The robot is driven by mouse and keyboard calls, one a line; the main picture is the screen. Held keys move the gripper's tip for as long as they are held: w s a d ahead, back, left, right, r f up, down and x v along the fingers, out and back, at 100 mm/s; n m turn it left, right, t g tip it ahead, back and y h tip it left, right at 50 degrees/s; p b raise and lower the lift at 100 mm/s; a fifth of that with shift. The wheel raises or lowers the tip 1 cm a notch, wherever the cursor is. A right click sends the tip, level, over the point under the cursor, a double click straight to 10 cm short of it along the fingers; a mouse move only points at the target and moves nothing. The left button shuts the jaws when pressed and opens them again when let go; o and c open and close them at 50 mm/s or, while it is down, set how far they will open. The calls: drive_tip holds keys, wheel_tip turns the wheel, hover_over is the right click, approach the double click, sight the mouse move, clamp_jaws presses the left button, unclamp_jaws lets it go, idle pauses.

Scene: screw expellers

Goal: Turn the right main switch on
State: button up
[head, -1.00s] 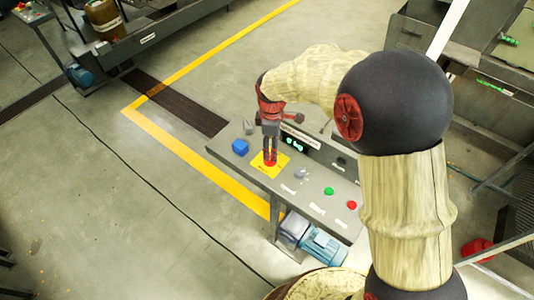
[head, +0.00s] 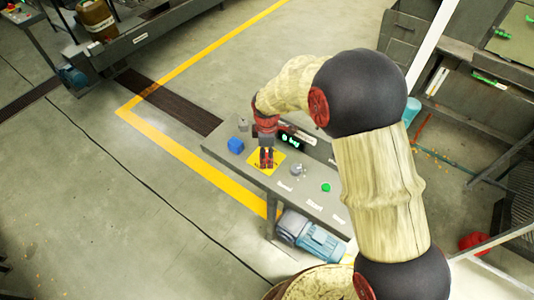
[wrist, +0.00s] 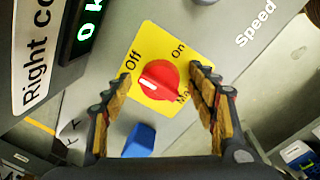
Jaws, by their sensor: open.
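The main switch is a red round knob (wrist: 158,82) on a yellow plate (wrist: 165,107) marked "Off" and "On". Its white mark points left, on the "Off" side. The plate also shows on the grey control panel in the head view (head: 280,157). My gripper (wrist: 160,92) is open, with one finger on each side of the knob in the wrist view. In the head view my gripper (head: 266,163) points down over the plate and hides most of the knob. I cannot tell whether the fingers touch it.
A blue block-shaped control (head: 236,145) sits left of the plate. A grey knob (head: 297,169) and a green button (head: 325,187) lie to the right. A display (head: 290,140) stands behind. A blue motor (head: 318,240) is below the panel. Open floor lies left.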

drive_tip(key=shift+c, duration=0.7)
drive_tip(key=c, duration=1)
drive_tip(key=shift+m, duration=0.3)
drive_tip(key=shift+c, duration=0.2)
drive_tip(key=m, duration=0.3)
drive_tip(key=shift+s+p, duration=0.1)
drive_tip(key=shift+p, duration=0.2)
drive_tip(key=m, duration=0.5)
drive_tip(key=shift+a+h, duration=0.15)
drive_tip(key=shift+h, duration=0.25)
drive_tip(key=m, duration=0.4)
drive_tip(key=shift+m+g, duration=0.3)
drive_tip(key=m, duration=0.4)
drive_tip(key=shift+a+m+p, duration=0.15)
drive_tip(key=shift+m+p, duration=0.15)
drive_tip(key=shift+p, duration=0.05)
drive_tip(key=shift+g, duration=0.3)
